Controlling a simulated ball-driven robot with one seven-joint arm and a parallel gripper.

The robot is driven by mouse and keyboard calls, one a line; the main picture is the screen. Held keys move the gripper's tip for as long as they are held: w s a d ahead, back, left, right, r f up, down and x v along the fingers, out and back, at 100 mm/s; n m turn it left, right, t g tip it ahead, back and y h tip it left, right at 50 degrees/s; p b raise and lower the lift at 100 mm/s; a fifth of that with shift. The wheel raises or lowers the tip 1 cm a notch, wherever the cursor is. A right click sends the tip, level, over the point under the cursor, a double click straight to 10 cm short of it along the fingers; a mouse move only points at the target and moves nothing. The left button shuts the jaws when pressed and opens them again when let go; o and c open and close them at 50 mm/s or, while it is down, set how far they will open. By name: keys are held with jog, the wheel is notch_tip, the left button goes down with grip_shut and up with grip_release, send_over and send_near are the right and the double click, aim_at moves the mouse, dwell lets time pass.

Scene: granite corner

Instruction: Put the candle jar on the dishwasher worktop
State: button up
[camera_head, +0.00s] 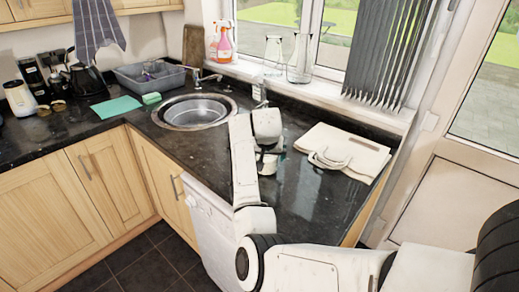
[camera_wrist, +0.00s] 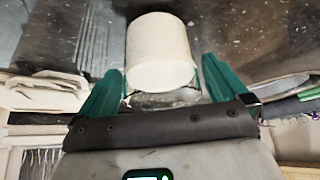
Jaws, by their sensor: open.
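A white cylindrical jar, which I take to be the candle jar (camera_wrist: 160,48), is between the two green fingers of my gripper (camera_wrist: 162,68) in the wrist view. The fingers are apart, one on each side of it, with small gaps showing. In the head view my gripper (camera_head: 270,158) is low over the dark granite worktop (camera_head: 305,200), above the white dishwasher (camera_head: 212,225). My arm mostly hides the jar there. The jar appears to be on or very near the dark surface; I cannot tell if it touches.
A folded cream bag (camera_head: 345,150) lies to the right on the worktop. A round sink (camera_head: 195,110) with a tap is to the left. Glass vessels (camera_head: 300,60) and spray bottles (camera_head: 223,42) stand on the windowsill behind. The front part of the worktop is clear.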

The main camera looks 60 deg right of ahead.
jog(key=b+v, duration=0.1)
jog(key=v, duration=0.8)
jog(key=shift+r, duration=0.3)
jog(key=shift+a, duration=0.1)
dwell(0.9)
